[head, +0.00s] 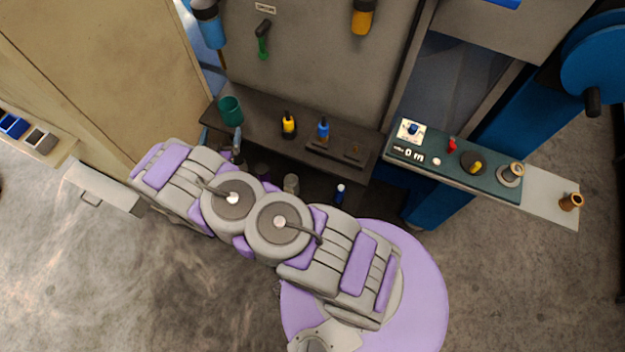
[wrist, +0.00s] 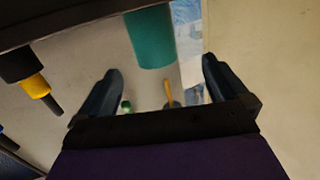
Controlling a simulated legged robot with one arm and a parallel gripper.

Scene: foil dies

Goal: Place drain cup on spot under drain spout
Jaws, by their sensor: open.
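A teal drain cup (head: 230,108) stands at the left end of a dark shelf (head: 262,128) in the head view. In the wrist view, which looks upside down, the cup (wrist: 150,38) shows at the top, beyond my open fingers. My gripper (wrist: 160,78) is empty and apart from the cup. In the head view my arm reaches up towards the shelf's left end, with a finger (head: 237,140) just below the cup. A dark spout with a green end (head: 263,42) is on the grey panel above the shelf. I cannot pick out the marked spot.
A blue container (head: 208,25) hangs at the panel's upper left. A control panel (head: 455,160) juts out at the right.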

